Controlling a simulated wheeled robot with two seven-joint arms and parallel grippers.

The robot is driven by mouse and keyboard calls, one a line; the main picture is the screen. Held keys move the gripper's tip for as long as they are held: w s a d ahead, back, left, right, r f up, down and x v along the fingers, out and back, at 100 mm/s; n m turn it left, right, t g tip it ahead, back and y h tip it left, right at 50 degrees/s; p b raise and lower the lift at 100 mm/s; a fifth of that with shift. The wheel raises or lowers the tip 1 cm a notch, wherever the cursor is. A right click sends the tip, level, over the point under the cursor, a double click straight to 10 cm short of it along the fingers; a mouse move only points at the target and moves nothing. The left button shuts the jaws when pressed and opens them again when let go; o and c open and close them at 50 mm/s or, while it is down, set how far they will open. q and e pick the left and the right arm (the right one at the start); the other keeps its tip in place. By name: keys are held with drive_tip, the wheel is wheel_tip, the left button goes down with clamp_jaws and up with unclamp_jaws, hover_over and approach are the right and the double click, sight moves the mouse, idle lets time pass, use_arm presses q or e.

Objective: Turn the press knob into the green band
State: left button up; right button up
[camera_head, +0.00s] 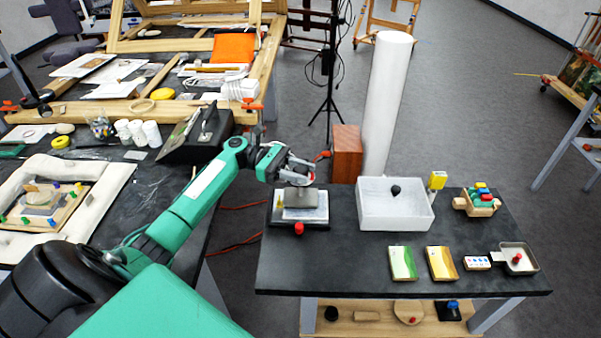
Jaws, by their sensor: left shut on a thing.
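The press (274,214) is a low dark base at the left end of the dark bench, with a pale sheet (314,213) on it. A red knob (298,229) is on its front side, clear of my fingers. I cannot make out a green band there. My left gripper (300,181) points down over the press, shut on a grey block (301,198) that is over or on the pale sheet. Its grasped top is hidden by the fingers, and I cannot tell whether it touches the sheet. My right gripper is not in view.
A white open bin (396,222) with a dark ball-shaped thing stands right of the press. A tall white roll (387,100) and a reddish-brown box (347,153) stand behind. The bench's front middle is clear.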

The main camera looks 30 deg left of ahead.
use_arm(q)
drive_tip(key=o, duration=1)
drive_tip(key=shift+a+f, duration=0.1)
drive_tip(key=shift+a, duration=0.35)
drive_tip(key=shift+s+a+b, duration=0.4)
drive_tip(key=shift+a+b, duration=0.3)
drive_tip(key=shift+a, duration=1.4)
drive_tip(key=shift+s+a+b, duration=0.45)
drive_tip(key=shift+a+b, duration=0.2)
drive_tip(key=shift+a, duration=1.45)
drive_tip(key=shift+s+a+b, duration=0.4)
drive_tip(key=shift+a+b, duration=0.3)
drive_tip(key=shift+a, duration=1.4)
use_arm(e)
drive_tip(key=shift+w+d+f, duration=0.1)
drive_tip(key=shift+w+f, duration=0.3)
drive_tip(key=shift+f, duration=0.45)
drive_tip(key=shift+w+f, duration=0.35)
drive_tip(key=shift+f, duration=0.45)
